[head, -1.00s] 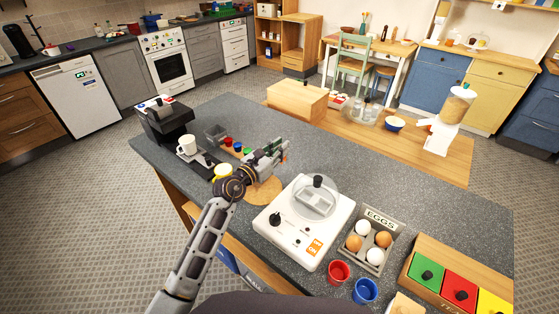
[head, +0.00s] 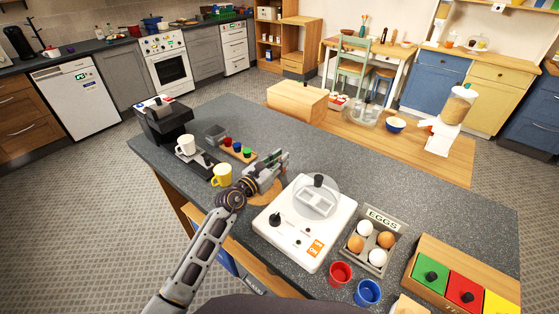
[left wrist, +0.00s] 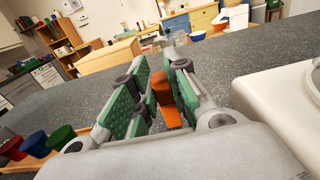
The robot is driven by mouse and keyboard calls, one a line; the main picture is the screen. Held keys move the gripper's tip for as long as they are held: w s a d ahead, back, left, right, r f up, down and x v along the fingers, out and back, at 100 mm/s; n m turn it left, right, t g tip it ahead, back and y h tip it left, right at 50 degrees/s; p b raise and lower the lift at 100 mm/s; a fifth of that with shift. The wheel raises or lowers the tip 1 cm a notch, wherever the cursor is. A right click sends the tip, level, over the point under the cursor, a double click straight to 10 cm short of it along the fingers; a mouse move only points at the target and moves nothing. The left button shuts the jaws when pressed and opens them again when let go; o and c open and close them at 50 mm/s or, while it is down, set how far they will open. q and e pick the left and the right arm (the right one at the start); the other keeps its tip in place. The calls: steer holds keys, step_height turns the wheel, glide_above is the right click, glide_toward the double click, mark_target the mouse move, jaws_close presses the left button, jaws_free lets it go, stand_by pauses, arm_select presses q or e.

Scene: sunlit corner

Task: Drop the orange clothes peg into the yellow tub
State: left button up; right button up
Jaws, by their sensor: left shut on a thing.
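My left gripper (head: 274,166) is above the worktop, left of the white appliance. In the left wrist view its green-padded fingers (left wrist: 155,92) are shut on the orange clothes peg (left wrist: 165,92), which sits between them nearer the right finger. The peg is not clear in the head view. A yellow cup-like vessel (head: 222,175) stands left of the gripper, beside my forearm; I cannot tell for certain that it is the tub. A red tub (head: 340,272) and a blue tub (head: 367,291) stand at the front right. My right gripper is not in view.
The white appliance (head: 290,236) stands right of the gripper, with an egg tray (head: 352,259) beyond it. A wooden rack (head: 228,148) of small coloured pots and a white mug (head: 185,145) are at left. The worktop's back middle (head: 350,155) is clear.

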arm_select(q)
steer(key=o, duration=0.6)
steer(key=shift+o, duration=0.5)
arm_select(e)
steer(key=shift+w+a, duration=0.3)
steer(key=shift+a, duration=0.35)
arm_select(q)
steer(key=shift+r, duration=0.1)
